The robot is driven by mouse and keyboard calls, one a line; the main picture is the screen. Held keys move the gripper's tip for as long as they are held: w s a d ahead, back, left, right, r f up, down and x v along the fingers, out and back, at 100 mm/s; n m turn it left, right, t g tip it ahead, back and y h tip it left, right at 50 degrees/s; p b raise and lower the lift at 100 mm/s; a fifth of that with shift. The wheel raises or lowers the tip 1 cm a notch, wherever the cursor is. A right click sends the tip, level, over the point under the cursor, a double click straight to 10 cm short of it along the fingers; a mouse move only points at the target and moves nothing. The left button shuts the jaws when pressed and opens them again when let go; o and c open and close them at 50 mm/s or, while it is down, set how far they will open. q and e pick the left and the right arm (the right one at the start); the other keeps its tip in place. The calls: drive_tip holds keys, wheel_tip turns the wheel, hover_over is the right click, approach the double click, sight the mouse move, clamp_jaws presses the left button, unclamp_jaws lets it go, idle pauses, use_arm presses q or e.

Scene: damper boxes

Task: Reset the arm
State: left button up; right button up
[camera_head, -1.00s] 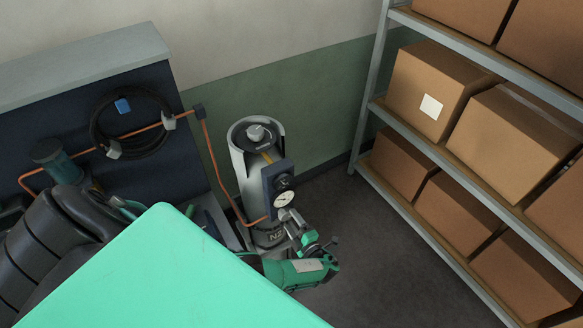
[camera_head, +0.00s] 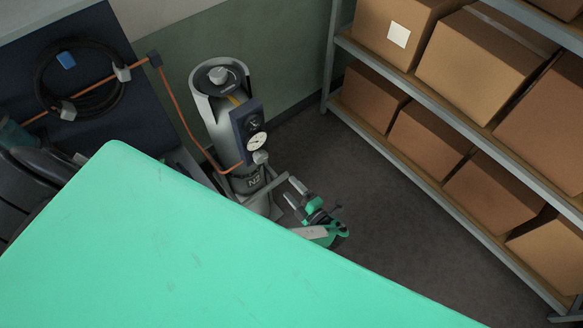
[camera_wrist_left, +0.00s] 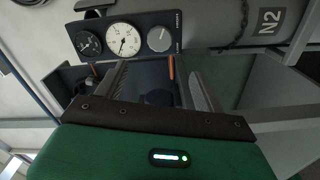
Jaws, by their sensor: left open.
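My left gripper (camera_head: 291,190) is in the middle of the head view, just right of the lower part of a grey N2 cylinder (camera_head: 205,112). Its two fingers stand apart with nothing between them. In the left wrist view my left gripper (camera_wrist_left: 160,88) also shows open and empty. Beyond its fingers is the dark gauge panel (camera_wrist_left: 75,42) with two dials and a knob. Most of my left arm is hidden in the head view. My right gripper is not in view.
A shelf rack (camera_head: 437,88) with several cardboard boxes (camera_head: 480,60) stands at the right. A dark cabinet (camera_head: 110,135) with a coiled black hose (camera_head: 42,82) is at the left. An orange pipe (camera_head: 178,108) runs to the cylinder. Bare floor (camera_head: 400,225) lies between cylinder and rack.

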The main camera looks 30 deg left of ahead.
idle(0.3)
use_arm(q)
drive_tip(key=s+a+f+n+g+h+b, duration=0.1)
drive_tip(key=s+a+f+n+g+h, duration=0.15)
drive_tip(key=s+f, duration=0.4)
drive_tip(key=s+a+f+n+g+h+b, duration=0.1)
drive_tip(key=s+f+n+h+b, duration=0.2)
drive_tip(key=f, duration=0.7)
drive_tip(key=s+f+n+g+h+b, duration=0.1)
drive_tip(key=s+f+n+h+b, duration=0.2)
drive_tip(key=s+f+n, duration=0.9)
drive_tip(key=s+a+f+n+g+h+b, duration=0.1)
drive_tip(key=s+f+n+h+b, duration=0.2)
drive_tip(key=s+f+n+h, duration=0.5)
drive_tip(key=s+f+n, duration=0.4)
drive_tip(key=s+n, duration=0.5)
drive_tip(key=n, duration=0.6)
drive_tip(key=shift+s+f+n+b, duration=0.3)
drive_tip(key=shift+n, duration=0.05)
drive_tip(key=shift+g, duration=0.25)
